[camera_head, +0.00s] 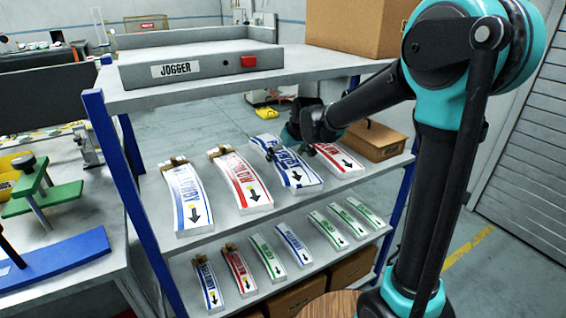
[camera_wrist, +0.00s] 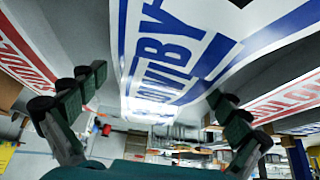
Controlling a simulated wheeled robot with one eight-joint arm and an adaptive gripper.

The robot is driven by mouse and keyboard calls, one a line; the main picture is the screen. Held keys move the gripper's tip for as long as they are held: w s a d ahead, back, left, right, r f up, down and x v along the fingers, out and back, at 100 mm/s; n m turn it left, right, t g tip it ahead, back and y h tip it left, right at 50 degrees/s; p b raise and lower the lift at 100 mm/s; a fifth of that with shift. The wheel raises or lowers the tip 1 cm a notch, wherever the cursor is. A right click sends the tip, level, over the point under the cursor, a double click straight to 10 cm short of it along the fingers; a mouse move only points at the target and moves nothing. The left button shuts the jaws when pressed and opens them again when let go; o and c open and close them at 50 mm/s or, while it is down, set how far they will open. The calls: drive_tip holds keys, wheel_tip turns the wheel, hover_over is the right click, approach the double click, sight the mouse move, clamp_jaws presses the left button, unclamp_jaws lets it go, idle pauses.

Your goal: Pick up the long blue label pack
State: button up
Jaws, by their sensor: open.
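Two long blue label packs lie on the upper shelf, white with blue lettering and a black arrow. One is at the far left (camera_head: 187,205). The other (camera_head: 297,176) is third from the left, and my gripper (camera_head: 285,142) is at its far end, partly hiding that end. In the wrist view this blue-lettered pack (camera_wrist: 165,50) fills the upper middle between the spread fingers of my gripper (camera_wrist: 158,92). The gripper is open, one finger on each side of the pack. I cannot tell whether the fingers touch it.
Long red packs lie on both sides of that pack, at left (camera_head: 241,182) and right (camera_head: 340,160). Several shorter packs fill the lower shelf (camera_head: 180,258). The top deck (camera_head: 220,84) overhangs the shelf, with a blue post (camera_head: 122,180) at left.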

drive_tip(key=shift+c, duration=0.5)
drive_tip(key=c, duration=1.5)
drive_tip(key=shift+c, duration=0.2)
drive_tip(key=shift+r, duration=0.8)
wheel_tip(320, 180, up, 2)
drive_tip(key=shift+r, duration=0.1)
approach(310, 181)
drive_tip(key=x, duration=0.4)
drive_tip(key=shift+w+a+f, duration=0.15)
drive_tip(key=shift+w+f, duration=0.05)
drive_tip(key=shift+f, duration=0.15)
